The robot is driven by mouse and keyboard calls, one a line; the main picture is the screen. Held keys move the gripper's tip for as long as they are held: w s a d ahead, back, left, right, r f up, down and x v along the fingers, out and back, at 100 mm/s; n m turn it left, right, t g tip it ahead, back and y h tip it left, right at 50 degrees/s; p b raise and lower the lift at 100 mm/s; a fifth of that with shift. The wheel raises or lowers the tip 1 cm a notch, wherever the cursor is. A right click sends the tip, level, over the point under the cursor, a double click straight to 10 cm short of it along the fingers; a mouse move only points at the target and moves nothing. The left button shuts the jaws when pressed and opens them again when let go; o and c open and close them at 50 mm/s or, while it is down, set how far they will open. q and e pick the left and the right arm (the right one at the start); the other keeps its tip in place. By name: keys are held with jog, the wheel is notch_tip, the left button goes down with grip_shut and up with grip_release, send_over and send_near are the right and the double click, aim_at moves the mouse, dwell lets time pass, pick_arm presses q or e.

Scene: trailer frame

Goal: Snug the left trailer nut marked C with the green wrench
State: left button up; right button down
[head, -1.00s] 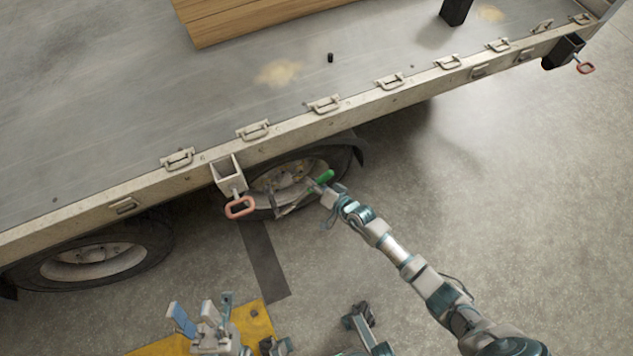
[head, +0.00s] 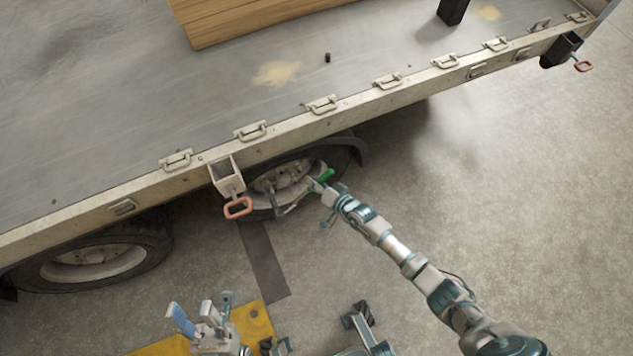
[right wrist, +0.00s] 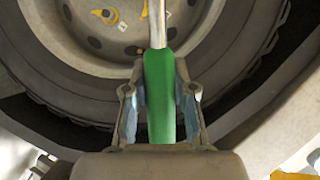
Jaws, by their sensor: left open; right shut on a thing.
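The green wrench (right wrist: 160,95) is held by its green handle in my right gripper (right wrist: 160,105), and its metal shank runs up over the wheel rim in the right wrist view. In the head view the green handle (head: 324,176) shows beside my right gripper (head: 322,188), in front of the right-hand wheel (head: 300,183). The wheel's nuts have yellow markers (right wrist: 105,14) in the right wrist view. Their letters are too small to read, and the wrench's far end is out of frame there. My left gripper (head: 202,312) is open and empty, low in the head view.
The trailer bed's edge (head: 290,132) with several tie-down handles runs above the wheels. A bracket with a red handle (head: 238,207) hangs left of the wheel. A second wheel (head: 95,262) is at left. A yellow plate (head: 255,320) lies below. Floor at right is clear.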

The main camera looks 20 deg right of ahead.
jog(key=shift+w, duration=0.4)
jog(key=shift+r, duration=0.15)
jog(key=shift+s+r, duration=0.1)
jog(key=shift+s, duration=0.3)
